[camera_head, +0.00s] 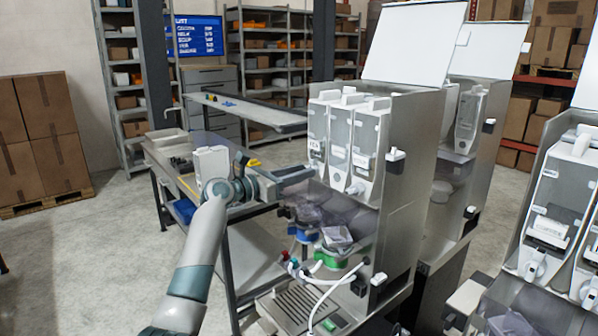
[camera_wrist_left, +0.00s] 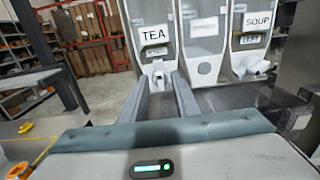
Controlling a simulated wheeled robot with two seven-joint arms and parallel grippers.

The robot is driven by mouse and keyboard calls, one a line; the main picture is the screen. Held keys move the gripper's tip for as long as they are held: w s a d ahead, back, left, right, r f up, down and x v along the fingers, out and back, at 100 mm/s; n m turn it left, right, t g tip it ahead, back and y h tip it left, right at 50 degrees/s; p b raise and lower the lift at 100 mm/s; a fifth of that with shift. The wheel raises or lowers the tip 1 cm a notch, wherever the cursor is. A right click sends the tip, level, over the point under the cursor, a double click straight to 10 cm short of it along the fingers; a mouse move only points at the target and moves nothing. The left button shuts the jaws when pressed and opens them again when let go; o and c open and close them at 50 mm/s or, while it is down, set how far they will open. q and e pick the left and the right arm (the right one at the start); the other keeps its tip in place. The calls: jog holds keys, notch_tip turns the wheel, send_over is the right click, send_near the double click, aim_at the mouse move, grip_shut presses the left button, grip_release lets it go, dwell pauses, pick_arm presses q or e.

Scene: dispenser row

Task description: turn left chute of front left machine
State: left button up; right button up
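The front left machine (camera_head: 400,160) is a steel cabinet with its white lid up and three clear canisters side by side. The left canister (camera_head: 319,133) is labelled TEA in the left wrist view (camera_wrist_left: 154,38); the right one reads SOUP (camera_wrist_left: 257,20). The TEA canister's left chute (camera_wrist_left: 158,76) is a small white spout below its label. My left gripper (camera_head: 306,172) reaches in from the left in front of the canisters. Its two fingers (camera_wrist_left: 164,82) are open, with the chute showing between their tips; whether they touch it I cannot tell. My right gripper is not in view.
Tubes and a drip grille (camera_head: 296,304) lie below. A second machine (camera_head: 560,200) stands at the right, a work table (camera_head: 172,150) behind my left arm.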

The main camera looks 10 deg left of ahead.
pick_arm(q)
grip_shut()
jog(key=shift+m, duration=0.5)
pick_arm(e)
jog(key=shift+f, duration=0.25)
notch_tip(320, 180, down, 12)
jog(key=b, duration=1.2)
pick_arm(q)
jog(key=shift+s+d+f+m+b, duration=0.15)
jog(key=shift+m+b, duration=0.25)
jog(key=shift+m, duration=3.45)
jog(key=shift+w+a+f+m+b, duration=0.1)
jog(key=shift+m+b, duration=0.3)
jog(key=shift+m, duration=3.4)
jog(key=shift+s+d+f+m+b, duration=0.15)
jog(key=shift+m+b, duration=0.25)
jog(key=shift+m, duration=3.45)
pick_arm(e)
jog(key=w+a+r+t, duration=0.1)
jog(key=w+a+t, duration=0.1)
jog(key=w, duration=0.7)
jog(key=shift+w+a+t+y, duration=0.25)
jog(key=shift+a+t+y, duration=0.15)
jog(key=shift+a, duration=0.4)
